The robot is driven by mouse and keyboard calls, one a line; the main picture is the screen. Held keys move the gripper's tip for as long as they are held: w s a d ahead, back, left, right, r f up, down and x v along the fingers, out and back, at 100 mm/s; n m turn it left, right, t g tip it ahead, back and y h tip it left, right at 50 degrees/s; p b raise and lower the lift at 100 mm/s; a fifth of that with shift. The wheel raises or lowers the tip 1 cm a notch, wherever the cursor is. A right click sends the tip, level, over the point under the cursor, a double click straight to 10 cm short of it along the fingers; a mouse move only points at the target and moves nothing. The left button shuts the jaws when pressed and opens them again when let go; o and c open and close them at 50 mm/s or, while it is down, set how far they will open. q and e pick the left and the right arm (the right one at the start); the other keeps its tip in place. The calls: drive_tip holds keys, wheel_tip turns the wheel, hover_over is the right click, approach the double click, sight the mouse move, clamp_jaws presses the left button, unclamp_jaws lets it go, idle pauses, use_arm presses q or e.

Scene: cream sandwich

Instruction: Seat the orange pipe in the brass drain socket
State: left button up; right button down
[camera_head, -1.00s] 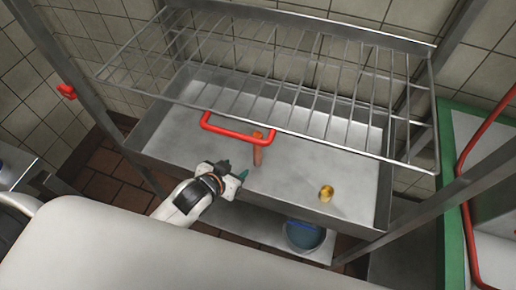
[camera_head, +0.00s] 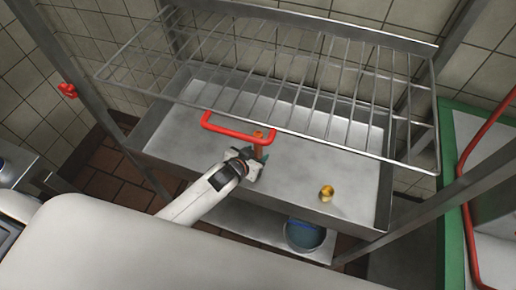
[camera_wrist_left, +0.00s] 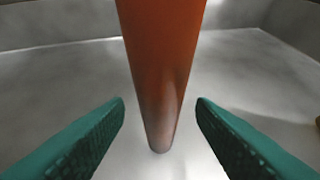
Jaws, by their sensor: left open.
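The orange pipe (camera_head: 258,149) stands upright in the metal sink basin, below the wire rack. In the left wrist view the orange pipe (camera_wrist_left: 160,75) rises between the two green fingers, with a gap on each side. My left gripper (camera_head: 257,160) is open around the pipe, and its fingertips (camera_wrist_left: 160,112) do not touch it. The brass drain socket (camera_head: 326,193) sits on the basin floor to the right of the pipe, apart from it. In the head view the gripper hides the pipe's lower part. My right gripper is not in view.
A wire rack (camera_head: 300,75) hangs above the basin (camera_head: 290,190). A red handle (camera_head: 237,133) runs along the rack's front edge, close by the pipe's top. A blue bucket (camera_head: 304,236) stands on the shelf below. The basin floor between pipe and socket is clear.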

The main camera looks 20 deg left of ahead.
use_arm(q)
drive_tip(key=shift+x, duration=1.15)
drive_tip(key=shift+s, duration=0.1)
drive_tip(key=c, duration=1.1)
